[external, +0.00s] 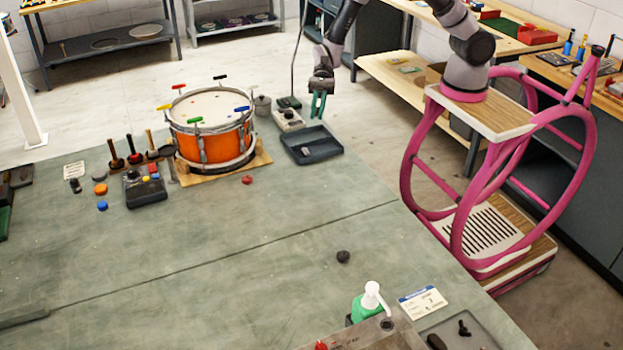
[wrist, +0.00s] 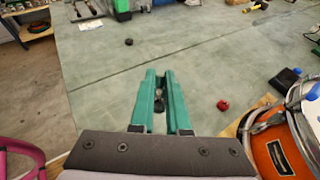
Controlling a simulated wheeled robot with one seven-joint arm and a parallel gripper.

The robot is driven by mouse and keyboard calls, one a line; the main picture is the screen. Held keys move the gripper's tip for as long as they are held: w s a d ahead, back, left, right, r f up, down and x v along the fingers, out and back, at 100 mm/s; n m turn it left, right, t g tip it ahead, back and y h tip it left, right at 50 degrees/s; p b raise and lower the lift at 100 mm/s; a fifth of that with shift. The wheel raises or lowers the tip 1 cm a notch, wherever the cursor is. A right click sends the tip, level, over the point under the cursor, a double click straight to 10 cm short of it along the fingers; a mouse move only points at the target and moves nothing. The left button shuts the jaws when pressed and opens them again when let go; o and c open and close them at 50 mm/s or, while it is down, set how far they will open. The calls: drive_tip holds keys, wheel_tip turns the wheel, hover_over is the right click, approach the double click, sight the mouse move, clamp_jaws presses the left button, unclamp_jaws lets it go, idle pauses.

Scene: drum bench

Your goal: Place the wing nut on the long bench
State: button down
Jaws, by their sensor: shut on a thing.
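My gripper (external: 318,106) hangs, fingers down, above the far right edge of the big green-topped bench (external: 230,250), just behind the dark tray. In the wrist view its two green fingers (wrist: 159,74) are nearly together. A small grey-dark piece (wrist: 158,101), most likely the wing nut, shows between them. The fingers cover much of it, so its shape is unclear. In the external view I cannot make out the held piece. The bench top (wrist: 205,55) spreads out ahead of the fingers in the wrist view.
The dark tray (external: 325,150) holds a small grey piece. An orange drum (external: 212,145) on a wooden board stands left of it. A red knob (external: 247,180) and a dark lump (external: 343,257) lie on the bench. A green bottle (external: 366,305) stands near the front. The bench middle is clear.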

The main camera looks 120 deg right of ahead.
sight(334, 153)
drive_tip(key=s+d+f+n+g, duration=0.2)
drive_tip(key=f, duration=0.1)
drive_tip(key=s+d+f+n+g+y, duration=0.1)
drive_tip(key=s+d+f+n+g, duration=0.1)
drive_tip(key=s+d+f+g, duration=0.1)
drive_tip(key=s+d+f+n+g+y, duration=0.1)
drive_tip(key=s+d+f+n+g, duration=0.1)
drive_tip(key=f, duration=0.3)
drive_tip(key=shift+s+d+f+n+g, duration=0.1)
drive_tip(key=shift+s+f+n+g, duration=0.1)
drive_tip(key=shift+s, duration=0.2)
drive_tip(key=shift+s+d+f+n+g, duration=0.1)
drive_tip(key=shift+s+n, duration=0.1)
drive_tip(key=shift+s, duration=0.15)
drive_tip(key=shift+s+f, duration=0.1)
drive_tip(key=shift+f, duration=3.25)
drive_tip(key=shift+f, duration=0.35)
drive_tip(key=c, duration=0.8)
unclamp_jaws()
